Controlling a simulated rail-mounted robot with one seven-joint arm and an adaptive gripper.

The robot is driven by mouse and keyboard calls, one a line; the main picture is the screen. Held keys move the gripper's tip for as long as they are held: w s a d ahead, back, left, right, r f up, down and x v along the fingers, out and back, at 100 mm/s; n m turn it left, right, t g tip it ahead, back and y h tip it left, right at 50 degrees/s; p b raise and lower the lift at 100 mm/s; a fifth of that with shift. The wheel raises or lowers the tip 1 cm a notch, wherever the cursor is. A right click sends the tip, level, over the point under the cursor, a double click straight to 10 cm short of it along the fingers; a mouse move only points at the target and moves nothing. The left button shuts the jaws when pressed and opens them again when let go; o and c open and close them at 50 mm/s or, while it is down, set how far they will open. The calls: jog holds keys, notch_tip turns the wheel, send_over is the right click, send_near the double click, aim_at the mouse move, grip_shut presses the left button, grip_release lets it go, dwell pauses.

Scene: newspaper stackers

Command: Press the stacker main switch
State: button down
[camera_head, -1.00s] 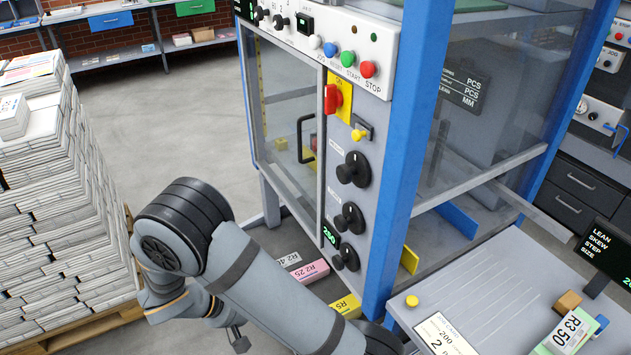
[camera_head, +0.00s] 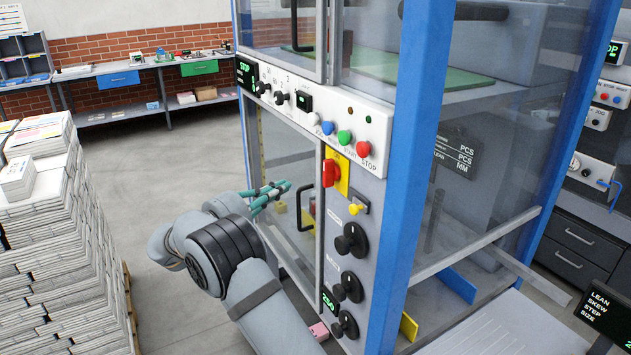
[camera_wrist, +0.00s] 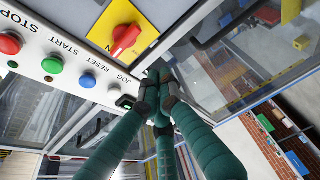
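The main switch (camera_head: 330,172) is a red rotary knob on a yellow plate on the front panel of the stacker (camera_head: 375,235). It also shows in the wrist view (camera_wrist: 125,40), upper left of the fingertips. My gripper (camera_head: 286,186) has teal fingers pointing toward the panel, left of the switch and apart from it in the head view. In the wrist view its fingertips (camera_wrist: 160,86) are drawn together with nothing seen between them.
A row of red, green, blue and white buttons (camera_head: 344,137) sits above the switch. A yellow knob (camera_head: 357,208) and several black dials (camera_head: 350,240) lie below it. A blue post (camera_head: 405,170) stands right of the panel. Stacked newspapers (camera_head: 60,260) stand at left.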

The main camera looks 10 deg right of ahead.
aim_at(330, 173)
jog(key=p+x, duration=0.1)
jog(key=x, duration=0.2)
jog(key=p+x, duration=0.2)
jog(key=x, duration=0.1)
jog(key=p+x, duration=0.1)
jog(key=x, duration=0.2)
jog(key=shift+w+d+r+p, duration=0.25)
jog(key=shift+d+p, duration=0.1)
jog(key=shift+p, duration=0.05)
jog(key=shift+s+d+f, duration=0.1)
jog(key=shift+s+d, duration=0.05)
jog(key=shift+s+d+f+p, duration=0.1)
jog(key=shift+s+d+p, duration=0.15)
jog(key=shift+s+p, duration=0.45)
jog(key=shift+s+d+f+p, duration=0.1)
jog(key=shift+s+d+p, duration=0.25)
jog(key=shift+s, duration=0.6)
jog(key=shift+a, duration=0.1)
jog(key=shift+d, duration=0.25)
